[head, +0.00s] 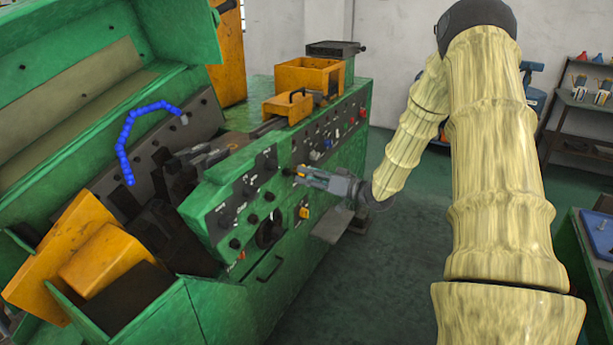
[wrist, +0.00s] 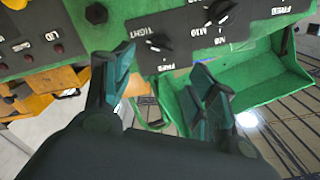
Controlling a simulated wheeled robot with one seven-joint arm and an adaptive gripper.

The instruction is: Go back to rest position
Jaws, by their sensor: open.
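My gripper (head: 301,176) is at the front panel of the green heading machine (head: 228,178) in the head view, at the end of my pale yellow arm. In the wrist view my gripper (wrist: 163,90) has its two dark teal fingers spread apart with nothing between them. Beyond the fingers is the machine's dark control panel with a black knob (wrist: 158,42) labelled TIGHT and another black knob (wrist: 218,12). Whether a fingertip touches the panel is hard to tell.
The machine's raised green cover (head: 70,100), a blue hose (head: 127,130) and orange boxes (head: 310,74) are on the left and back. A shelf with tools (head: 580,105) stands at the right back and a green bench (head: 585,260) at the right. Dark green floor between is clear.

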